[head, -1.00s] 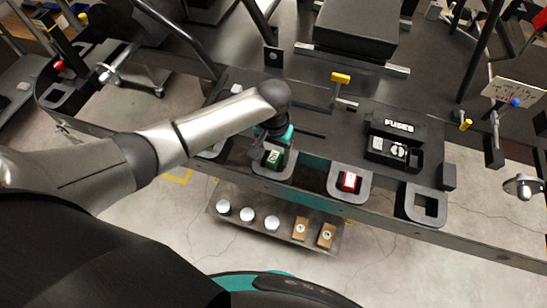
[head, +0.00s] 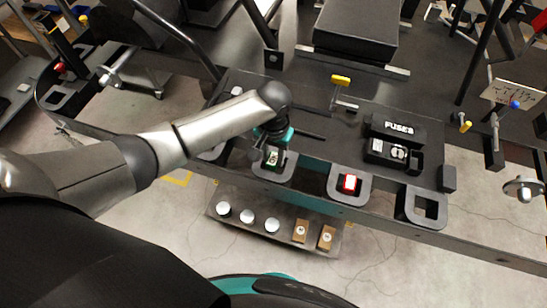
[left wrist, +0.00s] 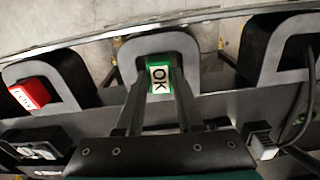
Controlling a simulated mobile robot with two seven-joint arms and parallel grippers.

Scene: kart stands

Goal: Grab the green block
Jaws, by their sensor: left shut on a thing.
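The green block (head: 272,159) has a white label, and it sits within a grey U-shaped holder (head: 288,174) on the front edge of the kart stand. In the left wrist view the green block (left wrist: 159,77) shows its label "OK" between my two dark fingers. My left gripper (head: 268,150) reaches down over it and is shut on it; the fingers also show in the left wrist view (left wrist: 160,84). Whether the block's underside is clear of the holder cannot be told. My right gripper is not in view.
A red block (head: 349,183) sits in the holder to the right, and an empty holder (head: 407,214) is farther right. A black fuse box (head: 396,132) and a yellow-handled lever (head: 341,80) stand behind. A lower shelf (head: 285,240) holds white round pieces and brown blocks.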

